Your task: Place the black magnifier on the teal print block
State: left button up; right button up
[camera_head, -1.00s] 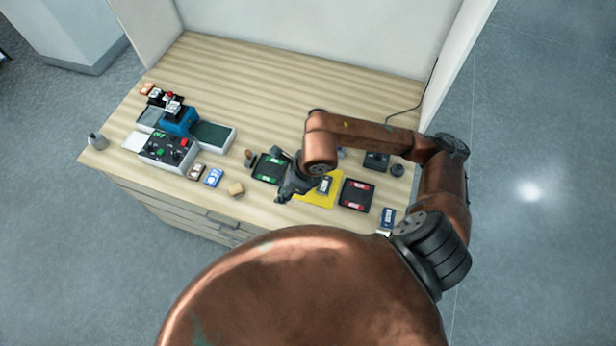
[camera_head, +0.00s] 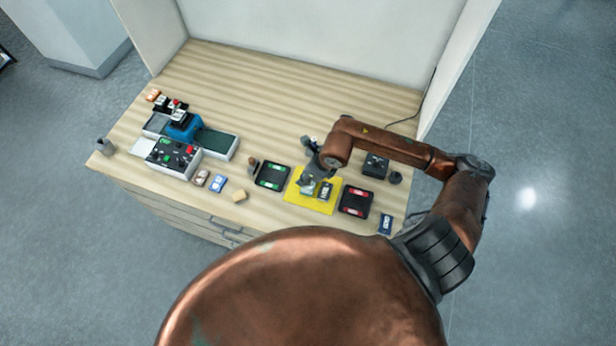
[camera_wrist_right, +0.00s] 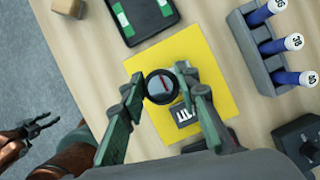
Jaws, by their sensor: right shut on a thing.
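My right gripper (camera_wrist_right: 163,98) is shut on the black magnifier (camera_wrist_right: 151,98), a round black ring with a clear lens, between its two green-grey fingers. A red strip shows through the lens. In the head view my right gripper (camera_head: 308,186) is over the yellow mat (camera_head: 323,207). A small dark block with white lettering (camera_wrist_right: 184,115) lies on the mat (camera_wrist_right: 215,70), close beside the ring in the wrist view. I cannot make out its colour as teal, nor whether the magnifier touches it. My left gripper (camera_wrist_right: 32,130) shows at the wrist view's left edge, its fingers apart.
A black tray with green labels (camera_head: 272,177) lies left of the mat, and one with red labels (camera_head: 356,201) right of it. A rack of blue-and-white rolls (camera_wrist_right: 262,48) stands nearby. The table's back is clear.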

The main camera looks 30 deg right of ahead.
jog(key=shift+w+d+f, duration=0.2)
jog(key=shift+d+f, duration=0.2)
jog(key=shift+f, duration=0.1)
jog(key=shift+w+d+f, duration=0.15)
jog(key=shift+d+f, duration=0.25)
jog(key=shift+f, duration=0.1)
notch_tip(320, 180, down, 2)
jog(key=shift+f+p, duration=0.1)
jog(key=shift+p, duration=0.75)
jog(key=shift+f, duration=0.5)
jog(key=shift+f, duration=0.1)
jog(key=o, duration=1.1)
jog(key=shift+o, duration=0.2)
